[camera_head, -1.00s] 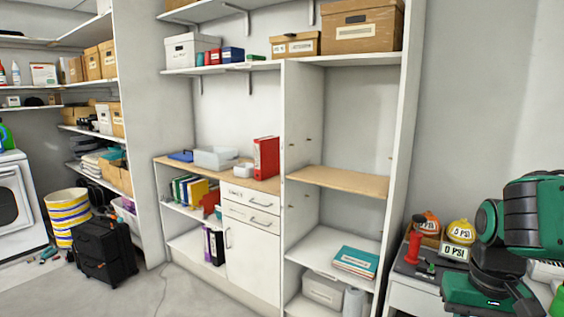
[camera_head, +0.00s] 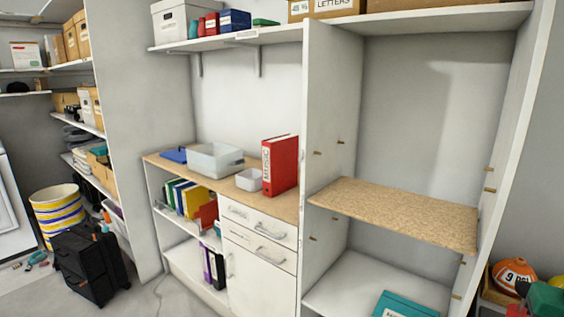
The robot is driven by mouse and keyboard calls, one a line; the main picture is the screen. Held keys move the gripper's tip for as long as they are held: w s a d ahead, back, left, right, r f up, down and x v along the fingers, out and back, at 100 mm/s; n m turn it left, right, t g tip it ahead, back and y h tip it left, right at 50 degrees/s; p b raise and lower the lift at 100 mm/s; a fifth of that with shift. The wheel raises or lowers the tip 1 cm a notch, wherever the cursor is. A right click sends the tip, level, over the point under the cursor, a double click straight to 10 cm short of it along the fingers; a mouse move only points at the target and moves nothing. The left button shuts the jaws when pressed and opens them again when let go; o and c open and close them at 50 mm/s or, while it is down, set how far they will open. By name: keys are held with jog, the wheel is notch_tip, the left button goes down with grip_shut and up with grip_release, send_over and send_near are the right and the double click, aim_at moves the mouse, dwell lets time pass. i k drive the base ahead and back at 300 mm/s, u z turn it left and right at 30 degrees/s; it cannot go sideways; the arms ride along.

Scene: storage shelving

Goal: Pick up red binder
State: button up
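The red binder (camera_head: 281,165) stands upright on the wooden counter above the white drawers, close to the tall shelf's side panel. A white label with dark lettering shows on its spine. My gripper is not in view.
A small white bin (camera_head: 248,180), a larger grey bin (camera_head: 214,160) and a blue item (camera_head: 174,155) share the counter left of the binder. An empty wooden shelf (camera_head: 398,211) is to the right. A black case (camera_head: 86,264) stands on the floor at left.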

aim_at(280, 154)
jog(key=u, duration=0.4)
jog(key=i, duration=0.95)
jog(key=u, duration=1.05)
jog(key=i, duration=0.4)
jog(key=u, duration=0.2)
